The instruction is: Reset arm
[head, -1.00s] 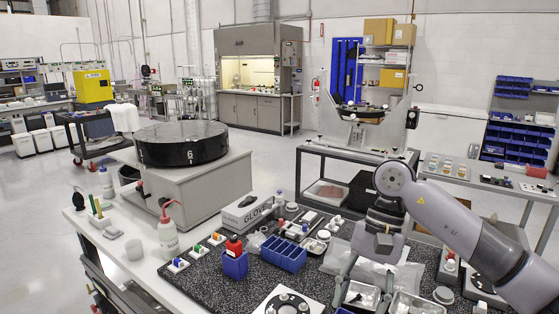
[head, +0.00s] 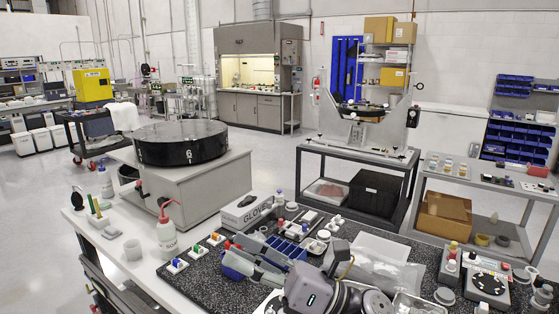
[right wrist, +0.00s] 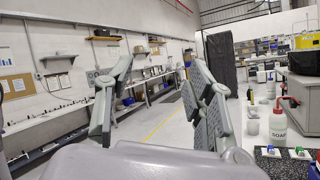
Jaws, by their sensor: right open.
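My right gripper (head: 236,253) is low over the speckled dark mat on the workbench, pointing left in the head view. Its fingers are spread, with nothing between them. In the right wrist view the open gripper (right wrist: 157,72) shows two grey fingers apart, with the room's far wall and benches behind. The gripper and wrist partly hide the blue bins (head: 287,246) and the small parts on the mat in the head view. My left gripper is not in view.
A white squeeze bottle with a red nozzle (head: 167,238) stands on the bench left of the gripper; it also shows in the right wrist view (right wrist: 278,128). A glove box (head: 243,210) and clear bags (head: 385,268) lie near.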

